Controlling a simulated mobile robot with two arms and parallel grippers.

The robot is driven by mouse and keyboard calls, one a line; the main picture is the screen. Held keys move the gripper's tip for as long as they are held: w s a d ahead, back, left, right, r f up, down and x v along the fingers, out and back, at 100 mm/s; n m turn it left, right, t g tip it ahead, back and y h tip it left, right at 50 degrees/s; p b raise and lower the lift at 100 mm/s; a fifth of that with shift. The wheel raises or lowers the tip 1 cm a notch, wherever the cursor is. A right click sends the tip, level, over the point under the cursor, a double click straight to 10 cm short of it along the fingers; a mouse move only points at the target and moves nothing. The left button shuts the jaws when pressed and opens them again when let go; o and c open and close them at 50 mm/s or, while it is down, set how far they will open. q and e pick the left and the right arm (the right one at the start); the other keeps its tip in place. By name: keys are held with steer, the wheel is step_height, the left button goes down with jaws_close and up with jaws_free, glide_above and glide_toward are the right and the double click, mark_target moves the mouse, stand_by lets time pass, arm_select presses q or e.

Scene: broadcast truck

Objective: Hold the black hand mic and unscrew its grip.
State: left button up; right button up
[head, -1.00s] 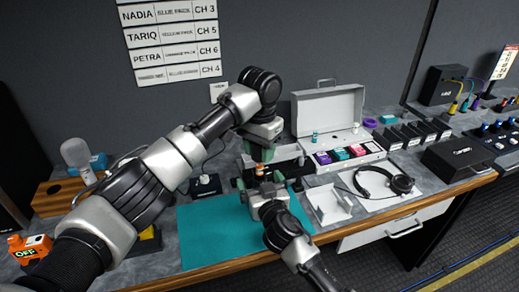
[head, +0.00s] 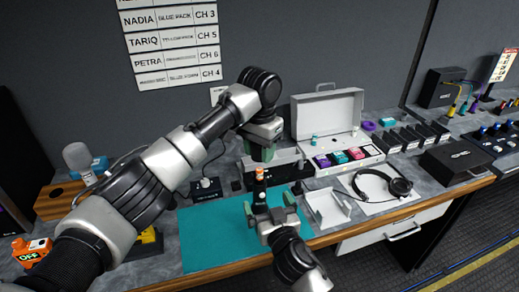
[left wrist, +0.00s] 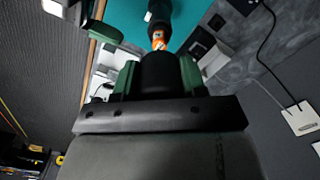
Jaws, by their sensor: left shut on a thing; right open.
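The black hand mic (head: 260,186) hangs upright above the teal mat (head: 215,235), with an orange band near its upper part. My left gripper (head: 262,152) is shut on its upper end from above. In the left wrist view the mic's black upper end (left wrist: 160,72) sits between the green fingers. The orange band (left wrist: 158,40) and dark grip show beyond it. My right gripper (head: 270,207) is open, its fingers spread just below and around the lower end of the grip. I cannot tell whether it touches the grip.
An open white case (head: 328,115) with coloured packs stands behind right. A headset (head: 382,185) lies on a white sheet at the right. A grey-headed mic (head: 77,157) stands by a wooden block (head: 55,205) at the left. The mat's left half is clear.

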arm_select(q)
steer(key=shift+r, duration=0.3)
arm_select(e)
steer(key=v, duration=0.4)
steer(key=shift+s+d, duration=0.1)
steer(key=shift+s, duration=0.15)
